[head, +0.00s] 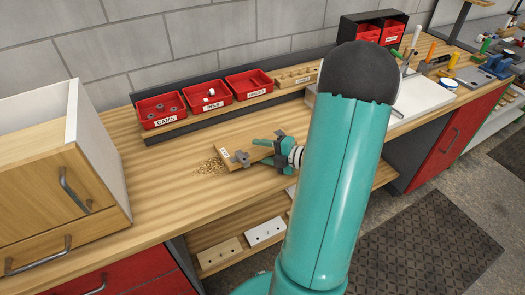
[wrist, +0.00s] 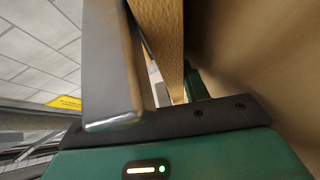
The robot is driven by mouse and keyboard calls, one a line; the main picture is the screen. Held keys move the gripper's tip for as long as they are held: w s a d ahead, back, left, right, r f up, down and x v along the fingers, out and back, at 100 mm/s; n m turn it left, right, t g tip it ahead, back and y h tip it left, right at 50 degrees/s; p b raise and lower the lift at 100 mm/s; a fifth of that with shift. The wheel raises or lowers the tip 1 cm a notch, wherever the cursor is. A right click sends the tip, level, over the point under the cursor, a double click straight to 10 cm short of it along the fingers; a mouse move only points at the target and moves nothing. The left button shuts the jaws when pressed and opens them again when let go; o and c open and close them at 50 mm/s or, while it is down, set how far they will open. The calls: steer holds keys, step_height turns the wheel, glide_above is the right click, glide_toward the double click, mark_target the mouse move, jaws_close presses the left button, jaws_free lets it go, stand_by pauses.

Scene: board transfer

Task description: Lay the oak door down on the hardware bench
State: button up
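My gripper (head: 281,141) is at the board's right end in the head view. In the wrist view, the wood (wrist: 165,40) runs between a grey finger on the left and a dark green part on the right. My gripper appears shut on it; the far contact is hidden.
An oak-fronted cabinet (head: 40,190) stands at the left. Red bins (head: 205,97) line the back of the bench. Shavings (head: 209,166) lie left of the board. Two small drilled boards sit on the lower shelf (head: 245,215). Bare bench top lies between cabinet and shavings.

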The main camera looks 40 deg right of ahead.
steer(key=shift+r, duration=0.1)
steer(key=g, duration=0.1)
steer(key=g+h, duration=0.1)
steer(key=g, duration=0.1)
steer(key=shift+r, duration=0.3)
steer(key=g, duration=0.1)
steer(key=g+h, duration=0.1)
steer(key=g, duration=0.2)
steer(key=shift+s+d+r+g+h, duration=0.15)
steer(key=shift+s+r+g+h, duration=0.15)
steer(key=shift+g, duration=0.1)
steer(key=shift+f+g, duration=0.1)
steer(key=shift+g, duration=0.4)
steer(key=shift+s, duration=0.2)
steer(key=shift+s+d+r, duration=0.25)
steer(key=shift+s+r, duration=0.05)
steer(key=shift+s, duration=0.4)
steer(key=shift+s+d+r, duration=0.25)
steer(key=shift+s+r, duration=0.05)
steer(key=shift+s, duration=0.4)
steer(key=o, duration=0.6)
steer(key=shift+c, duration=0.2)
